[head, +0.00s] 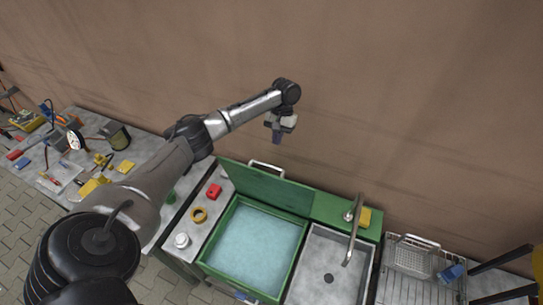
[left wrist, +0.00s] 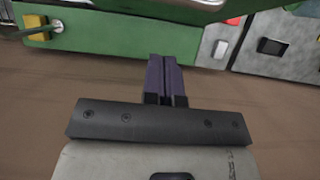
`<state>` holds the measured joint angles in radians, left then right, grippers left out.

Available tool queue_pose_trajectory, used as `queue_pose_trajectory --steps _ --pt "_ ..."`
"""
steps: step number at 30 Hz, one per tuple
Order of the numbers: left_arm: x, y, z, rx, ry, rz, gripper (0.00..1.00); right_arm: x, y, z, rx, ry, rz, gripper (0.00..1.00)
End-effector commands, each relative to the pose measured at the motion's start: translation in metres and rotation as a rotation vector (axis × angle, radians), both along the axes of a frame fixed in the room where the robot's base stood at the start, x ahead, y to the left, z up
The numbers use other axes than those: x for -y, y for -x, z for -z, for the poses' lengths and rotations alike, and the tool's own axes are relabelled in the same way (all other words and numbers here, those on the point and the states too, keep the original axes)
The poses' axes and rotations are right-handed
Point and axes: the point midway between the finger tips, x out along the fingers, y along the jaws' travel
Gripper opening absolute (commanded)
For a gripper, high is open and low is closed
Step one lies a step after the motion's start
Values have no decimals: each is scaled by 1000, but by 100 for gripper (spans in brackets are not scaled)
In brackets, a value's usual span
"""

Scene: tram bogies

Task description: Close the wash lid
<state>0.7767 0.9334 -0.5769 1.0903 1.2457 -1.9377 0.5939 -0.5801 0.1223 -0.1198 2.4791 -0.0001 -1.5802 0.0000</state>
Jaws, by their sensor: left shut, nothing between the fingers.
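The green wash lid (head: 266,186) stands raised at the back edge of the green wash basin (head: 232,282), with a pale handle (head: 266,168) along its top edge. The basin is open and shows pale blue liquid. My left gripper (head: 277,138) is above and behind the lid, near the wall, apart from it and pointing down. In the left wrist view its purple fingers (left wrist: 165,76) are together with nothing between them. Green parts of the wash unit (left wrist: 110,38) show at the top of that view. My right gripper is not in view.
A metal sink (head: 318,280) with a tap (head: 353,230) and a yellow block (head: 365,217) adjoins the basin on the right. A wire rack (head: 412,262) stands farther right. A red part (head: 214,191), a yellow ring (head: 198,215) and a cluttered bench (head: 140,150) are to the left.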

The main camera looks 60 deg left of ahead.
Motion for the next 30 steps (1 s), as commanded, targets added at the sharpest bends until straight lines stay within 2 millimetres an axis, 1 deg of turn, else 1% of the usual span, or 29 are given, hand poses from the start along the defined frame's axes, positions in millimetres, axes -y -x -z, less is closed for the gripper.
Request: queue_pose_trajectory --steps 1,5,9,15,21,30 --pt "2 4 7 -4 -1 0 0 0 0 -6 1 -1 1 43" --pt "7 11 29 -2 -1 0 0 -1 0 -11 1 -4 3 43" --pt "15 24 33 -1 -3 2 0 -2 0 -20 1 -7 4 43" --pt "24 35 40 1 -2 2 0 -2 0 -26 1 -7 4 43" --pt "27 39 43 1 -2 0 0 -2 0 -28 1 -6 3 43" --pt "28 39 44 2 -3 0 0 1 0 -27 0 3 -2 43"
